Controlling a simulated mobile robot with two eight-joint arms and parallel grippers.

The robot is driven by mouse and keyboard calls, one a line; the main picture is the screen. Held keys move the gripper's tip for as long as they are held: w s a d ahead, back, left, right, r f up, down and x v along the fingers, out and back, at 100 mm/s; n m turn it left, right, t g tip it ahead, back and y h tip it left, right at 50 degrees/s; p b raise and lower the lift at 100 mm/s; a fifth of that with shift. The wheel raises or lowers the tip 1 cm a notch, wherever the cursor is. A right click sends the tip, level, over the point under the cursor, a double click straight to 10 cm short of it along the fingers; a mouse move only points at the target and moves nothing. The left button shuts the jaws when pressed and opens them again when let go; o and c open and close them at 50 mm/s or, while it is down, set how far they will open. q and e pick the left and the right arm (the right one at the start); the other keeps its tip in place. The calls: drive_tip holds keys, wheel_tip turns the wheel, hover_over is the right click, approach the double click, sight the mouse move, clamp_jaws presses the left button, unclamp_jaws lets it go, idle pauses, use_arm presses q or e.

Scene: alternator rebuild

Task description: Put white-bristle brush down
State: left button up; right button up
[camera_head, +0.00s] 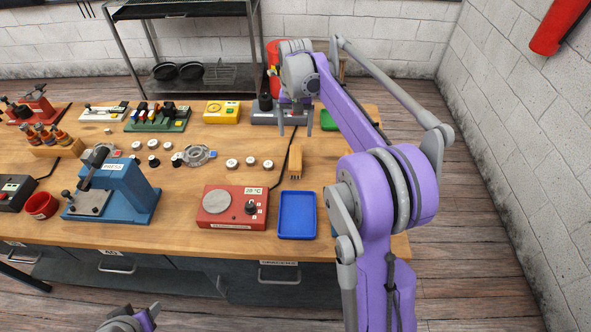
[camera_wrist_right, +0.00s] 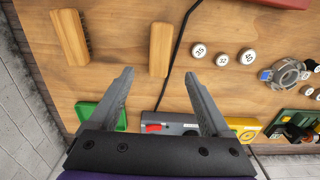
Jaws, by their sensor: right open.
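A wooden brush (camera_head: 295,162) lies on the bench just in front of my right gripper (camera_head: 295,127). The right fingers are apart and hold nothing. A second wooden brush (camera_wrist_right: 71,38) with dark bristles along its side lies to the left in that view; my right arm hides it in the head view. The middle brush's bristle colour is unclear. My left gripper (camera_head: 146,318) is partly cut off at the bottom edge.
A blue tray (camera_head: 297,215) and a red scale (camera_head: 233,208) stand near the bench's front edge. A grey box (camera_wrist_right: 170,123) and a green tray (camera_wrist_right: 98,116) lie around the right fingers. A dark cable (camera_wrist_right: 178,55) runs beside the middle brush. White round parts (camera_head: 250,161) stand left of it.

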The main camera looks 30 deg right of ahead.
drive_tip(key=s+a+r+n+t, duration=0.2)
drive_tip(key=s+a, duration=0.4)
drive_tip(key=s, duration=0.1)
drive_tip(key=s+a+f+n+t, duration=0.2)
drive_tip(key=s+a+f, duration=0.2)
drive_tip(key=s, duration=0.5)
drive_tip(key=s+a+f+n+t, duration=0.2)
drive_tip(key=s+a+f, duration=0.2)
drive_tip(key=s, duration=0.6)
drive_tip(key=shift+a+f, duration=0.15)
drive_tip(key=shift+a, duration=0.3)
drive_tip(key=shift+o, duration=0.2)
drive_tip(key=shift+s, duration=0.15)
